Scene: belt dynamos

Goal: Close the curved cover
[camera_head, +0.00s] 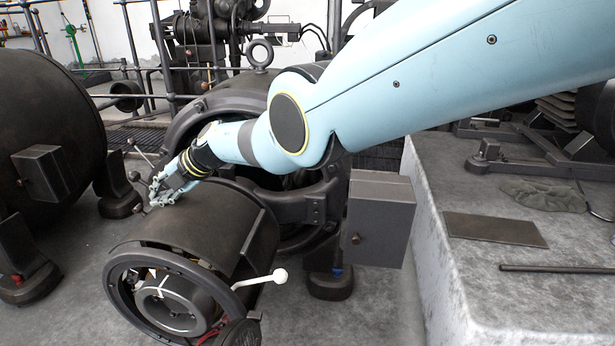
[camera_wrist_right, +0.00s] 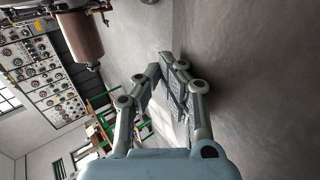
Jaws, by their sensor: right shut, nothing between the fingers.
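The curved cover (camera_head: 195,222) is a dark, half-round metal panel over the top of the dynamo in the head view. Its near edge stands above the round end ring (camera_head: 115,285), with an open slot showing between them. My right gripper (camera_head: 158,192) is shut and empty at the far left edge of the cover. I cannot tell whether it touches the cover. In the right wrist view the closed fingers (camera_wrist_right: 166,75) show against the grey floor, with nothing between them. My left gripper is not in view.
A white-knobbed lever (camera_head: 265,279) sticks out at the dynamo's right side. A grey box (camera_head: 378,220) stands right of it. A concrete plinth (camera_head: 470,285) with a flat plate (camera_head: 495,229) and a rod (camera_head: 560,268) fills the right. Another large machine (camera_head: 45,115) stands left.

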